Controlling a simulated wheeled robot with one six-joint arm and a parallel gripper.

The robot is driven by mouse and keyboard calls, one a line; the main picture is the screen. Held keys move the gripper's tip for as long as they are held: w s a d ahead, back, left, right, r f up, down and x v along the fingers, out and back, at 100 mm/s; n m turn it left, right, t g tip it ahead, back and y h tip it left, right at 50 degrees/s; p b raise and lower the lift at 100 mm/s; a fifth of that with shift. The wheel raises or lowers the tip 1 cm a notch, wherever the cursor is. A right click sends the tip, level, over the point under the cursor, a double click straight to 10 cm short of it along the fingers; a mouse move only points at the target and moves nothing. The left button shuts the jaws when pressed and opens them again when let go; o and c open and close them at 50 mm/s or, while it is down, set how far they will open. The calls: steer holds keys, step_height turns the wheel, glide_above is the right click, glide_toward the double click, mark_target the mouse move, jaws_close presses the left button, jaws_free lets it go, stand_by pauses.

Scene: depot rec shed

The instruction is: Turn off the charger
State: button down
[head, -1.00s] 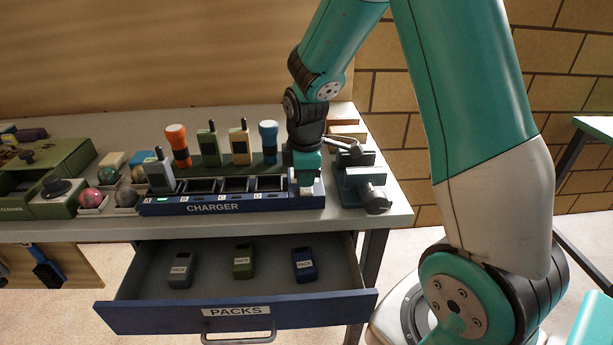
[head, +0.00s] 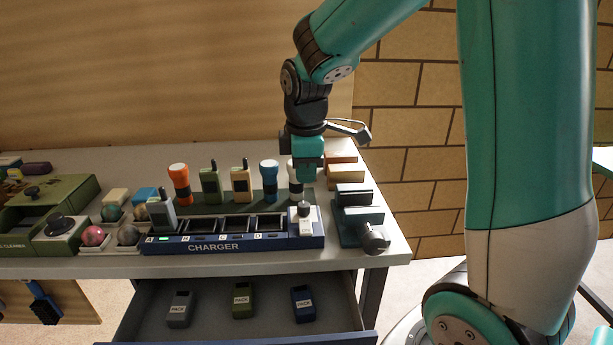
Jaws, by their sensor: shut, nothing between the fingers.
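The charger (head: 180,241) is a long blue unit with a row of slots on the table. A grey radio (head: 161,213) stands in its leftmost slot, beside a lit green light (head: 163,239). The other slots look empty. A white block (head: 306,230) with a dark knob on top sits at the charger's right end. My gripper (head: 305,199) is shut and empty, pointing down just above that block. I cannot tell whether the fingertips touch the knob.
Radios and torches stand behind the charger, including an orange torch (head: 180,184). A clamp-like device (head: 357,222) is close on the right. A green case (head: 50,212) and several balls are left. The open drawer (head: 272,300) below holds 3 packs.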

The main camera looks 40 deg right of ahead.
steer(key=s+a+r+m+y, duration=0.1)
steer(key=s+a+m+y, duration=0.1)
steer(key=s+a, duration=0.7)
steer(key=s+a+r+m+g+y, duration=0.1)
steer(key=s+a+r+m+y, duration=0.1)
steer(key=s+a, duration=0.8)
steer(key=shift+s+a+r+y, duration=0.2)
steer(key=shift+a+r+y, duration=0.05)
steer(key=shift+y, duration=0.25)
steer(key=shift+d, duration=0.15)
